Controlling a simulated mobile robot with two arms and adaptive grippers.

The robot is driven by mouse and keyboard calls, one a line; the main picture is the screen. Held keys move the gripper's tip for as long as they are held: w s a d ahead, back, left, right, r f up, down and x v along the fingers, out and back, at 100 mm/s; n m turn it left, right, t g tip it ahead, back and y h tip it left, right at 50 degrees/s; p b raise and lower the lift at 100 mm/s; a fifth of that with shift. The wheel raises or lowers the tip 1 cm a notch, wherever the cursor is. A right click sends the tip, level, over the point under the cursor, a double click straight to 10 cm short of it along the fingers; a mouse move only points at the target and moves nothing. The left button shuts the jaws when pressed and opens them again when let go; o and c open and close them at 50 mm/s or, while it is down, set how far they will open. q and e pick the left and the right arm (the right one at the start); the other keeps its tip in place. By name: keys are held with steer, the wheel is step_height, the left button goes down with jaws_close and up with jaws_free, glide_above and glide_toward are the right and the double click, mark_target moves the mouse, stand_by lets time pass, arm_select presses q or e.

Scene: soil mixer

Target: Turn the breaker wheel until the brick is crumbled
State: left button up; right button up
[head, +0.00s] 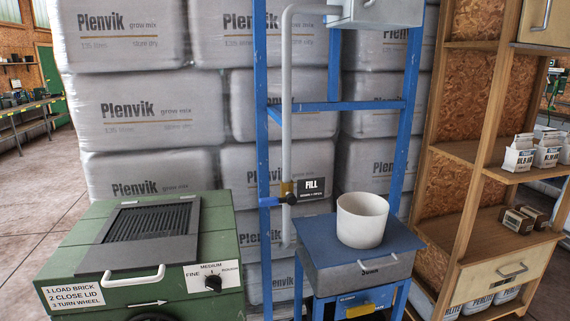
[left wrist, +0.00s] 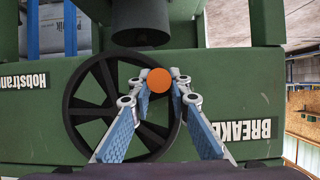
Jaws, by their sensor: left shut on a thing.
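The green breaker (head: 190,255) stands at the lower left of the head view with its dark slatted lid (head: 150,222) down. No brick shows; the inside is hidden. The black spoked breaker wheel (left wrist: 72,108) fills the middle of the left wrist view on the green front. Only the wheel's top edge shows at the bottom of the head view (head: 152,317). My left gripper (left wrist: 160,90) is shut on the orange knob (left wrist: 157,80) near the wheel's rim, a blue-padded finger on each side. My right gripper is in neither view.
A dial (head: 212,283) and a white lid handle (head: 133,276) are on the breaker. Bag stacks (head: 150,110) stand behind; wooden shelves (head: 490,150) are at right.

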arm_select(q)
steer(key=shift+a, duration=0.25)
steer(key=shift+s+r, duration=0.1)
steer(key=r+p, duration=0.1)
steer(key=a+r+p, duration=0.1)
steer(key=shift+s+a+r+p, duration=0.15)
steer(key=shift+r+p, duration=0.2)
steer(key=shift+r, duration=0.05)
steer(key=r+p, duration=0.3)
steer(key=shift+d, duration=0.2)
steer(key=shift+r, duration=0.1)
